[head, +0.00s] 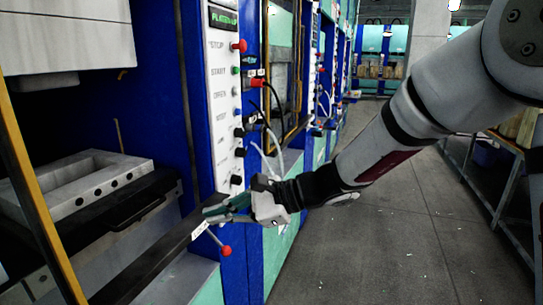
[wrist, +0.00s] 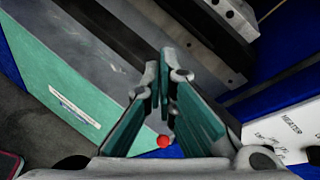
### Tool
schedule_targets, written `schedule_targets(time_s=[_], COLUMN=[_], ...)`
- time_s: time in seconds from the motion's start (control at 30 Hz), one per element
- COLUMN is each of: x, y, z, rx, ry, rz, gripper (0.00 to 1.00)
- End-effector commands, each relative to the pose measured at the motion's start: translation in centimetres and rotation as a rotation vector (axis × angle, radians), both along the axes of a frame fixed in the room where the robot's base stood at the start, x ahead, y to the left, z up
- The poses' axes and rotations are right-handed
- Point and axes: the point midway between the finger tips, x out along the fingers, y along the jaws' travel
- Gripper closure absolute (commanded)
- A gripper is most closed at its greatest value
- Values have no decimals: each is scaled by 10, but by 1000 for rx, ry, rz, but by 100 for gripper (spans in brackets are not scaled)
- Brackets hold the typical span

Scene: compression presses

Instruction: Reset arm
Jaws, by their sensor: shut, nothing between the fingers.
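My arm (head: 400,125) reaches from the upper right down to the press front at the left. My gripper (head: 213,208) is shut and empty, in front of the lower end of the white control panel (head: 222,110). In the wrist view my gripper (wrist: 165,72) shows its green-lined fingers pointing up the picture, with nothing between them. A lever with a red ball (head: 226,251) sticks out just below the gripper in the head view. The red ball (wrist: 163,141) also shows between the finger bases in the wrist view. I cannot tell whether the fingers touch anything.
The panel carries a red stop knob (head: 240,46), several dark knobs and a display reading "PLATEN UP". A grey mould (head: 80,185) sits in the open press at left. Cables hang behind the gripper. The aisle floor (head: 400,250) is clear; a rack (head: 500,190) stands at right.

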Motion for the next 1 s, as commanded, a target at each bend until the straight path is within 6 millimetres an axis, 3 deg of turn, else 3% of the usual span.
schedule_targets(time_s=[0.2,0.5,0.8,1.0], x=[-68,-142,-200,-221], y=[-52,-148,-253,-296], z=[8,10,16,20], rx=[-304,-725,-1133,-1304], ry=[-277,-595,-831,-905], rz=[195,427,622,697], gripper=[100,100,100,100])
